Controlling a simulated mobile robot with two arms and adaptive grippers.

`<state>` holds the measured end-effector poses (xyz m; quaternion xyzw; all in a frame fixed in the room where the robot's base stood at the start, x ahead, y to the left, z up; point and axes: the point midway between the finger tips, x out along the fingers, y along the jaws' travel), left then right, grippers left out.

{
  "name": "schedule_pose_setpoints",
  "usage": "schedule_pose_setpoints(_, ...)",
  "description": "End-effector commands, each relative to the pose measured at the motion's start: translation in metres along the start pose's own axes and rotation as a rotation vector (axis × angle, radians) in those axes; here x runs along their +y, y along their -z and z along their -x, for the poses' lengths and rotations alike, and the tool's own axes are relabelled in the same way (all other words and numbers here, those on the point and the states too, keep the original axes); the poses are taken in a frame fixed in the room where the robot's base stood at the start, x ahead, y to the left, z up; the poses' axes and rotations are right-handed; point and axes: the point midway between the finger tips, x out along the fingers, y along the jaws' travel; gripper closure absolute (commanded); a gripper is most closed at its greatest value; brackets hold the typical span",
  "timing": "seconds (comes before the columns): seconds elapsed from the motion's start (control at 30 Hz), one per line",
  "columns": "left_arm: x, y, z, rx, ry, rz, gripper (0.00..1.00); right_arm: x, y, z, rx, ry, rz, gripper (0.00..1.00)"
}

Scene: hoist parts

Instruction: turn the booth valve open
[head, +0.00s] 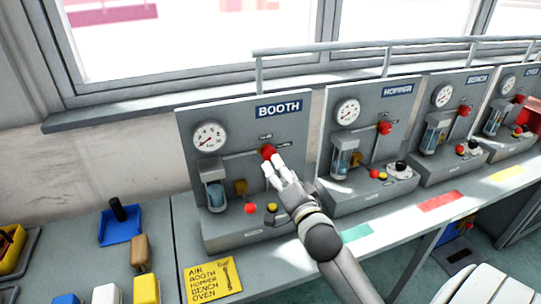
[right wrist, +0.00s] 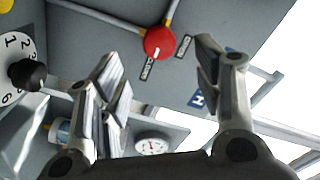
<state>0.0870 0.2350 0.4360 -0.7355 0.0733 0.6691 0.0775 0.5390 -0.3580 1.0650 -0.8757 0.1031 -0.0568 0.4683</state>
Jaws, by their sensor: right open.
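The booth valve is a round red knob (head: 268,151) on the grey panel under the blue BOOTH sign (head: 279,109). My right gripper (head: 272,169) reaches up to it from the lower right, fingertips just below the knob in the head view. In the right wrist view a red knob (right wrist: 159,42) shows beyond and between the spread fingers (right wrist: 160,75), with no finger visibly closed on it. Its white mark points toward a small label that seems to read CLOSE; the other label is not readable. My left gripper is not in view.
The booth panel carries a gauge (head: 209,137), a glass bowl (head: 215,194) and a small red button (head: 251,208). Similar panels, HOPPER (head: 398,89) and BENCH (head: 477,78), stand to the right. A yellow card (head: 212,280) and a blue tray (head: 121,226) lie left.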

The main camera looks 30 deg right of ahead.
Motion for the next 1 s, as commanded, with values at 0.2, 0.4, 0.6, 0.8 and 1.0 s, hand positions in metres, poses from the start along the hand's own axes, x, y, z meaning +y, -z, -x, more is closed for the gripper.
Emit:
schedule_pose_setpoints(0.2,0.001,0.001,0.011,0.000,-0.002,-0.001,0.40,-0.002,0.001,-0.039,-0.001,0.000,0.001,0.40)
schedule_pose_setpoints(0.4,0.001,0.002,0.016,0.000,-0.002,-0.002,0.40,-0.001,0.000,-0.064,-0.001,-0.001,0.002,0.40)
schedule_pose_setpoints(0.6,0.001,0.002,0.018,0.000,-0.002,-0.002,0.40,0.000,-0.001,-0.077,-0.002,-0.002,0.001,0.40)
schedule_pose_setpoints(0.8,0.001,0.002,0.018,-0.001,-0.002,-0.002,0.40,0.000,-0.001,-0.079,-0.002,-0.002,0.001,0.40)
schedule_pose_setpoints(1.0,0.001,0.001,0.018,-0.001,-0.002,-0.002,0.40,0.001,-0.001,-0.078,-0.002,-0.002,0.001,0.49)
